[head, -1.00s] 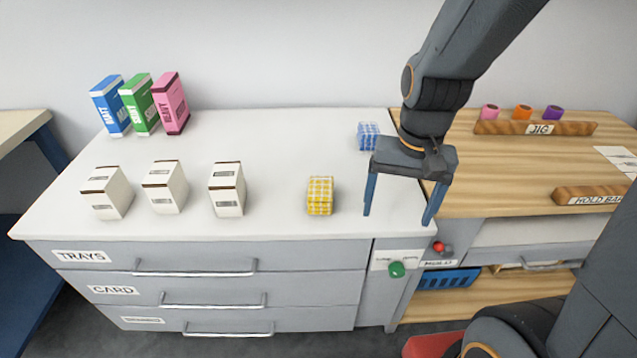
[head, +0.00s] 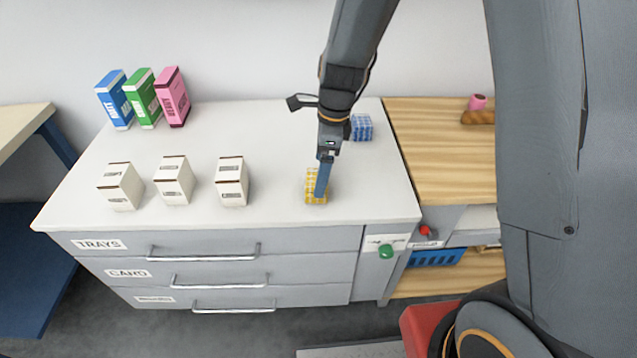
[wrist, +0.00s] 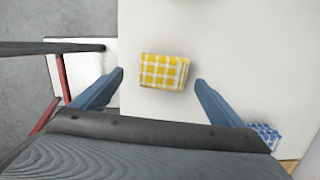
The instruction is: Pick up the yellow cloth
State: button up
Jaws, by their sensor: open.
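The yellow cloth (head: 311,197) is a folded, white-checked block lying on the white cabinet top, partly hidden behind my gripper in the head view. My gripper (head: 322,192) points down over it, seen edge-on. In the wrist view the yellow cloth (wrist: 163,71) lies between and slightly beyond the two blue fingertips of my open gripper (wrist: 159,77), with a gap on each side. Nothing is held.
A blue checked cloth (head: 361,128) lies behind and right of the gripper; it also shows in the wrist view (wrist: 265,134). White boxes (head: 231,182) stand to the left. Blue, green and pink boxes (head: 173,97) stand at the back left. A wooden bench (head: 440,150) adjoins on the right.

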jog(key=shift+w+a+f+p, duration=0.15)
jog(key=shift+f+p, duration=0.1)
jog(key=shift+f, duration=0.65)
jog(key=shift+w+a+f+p, duration=0.1)
jog(key=shift+a+f+p, duration=0.15)
jog(key=shift+f, duration=0.7)
jog(key=shift+w+a+f+p, duration=0.15)
jog(key=shift+f+p, duration=0.1)
jog(key=shift+f, duration=0.65)
jog(key=c, duration=1.2)
jog(key=shift+o, duration=0.2)
notch_tip(320, 180, up, 10)
jog(key=shift+b, duration=0.85)
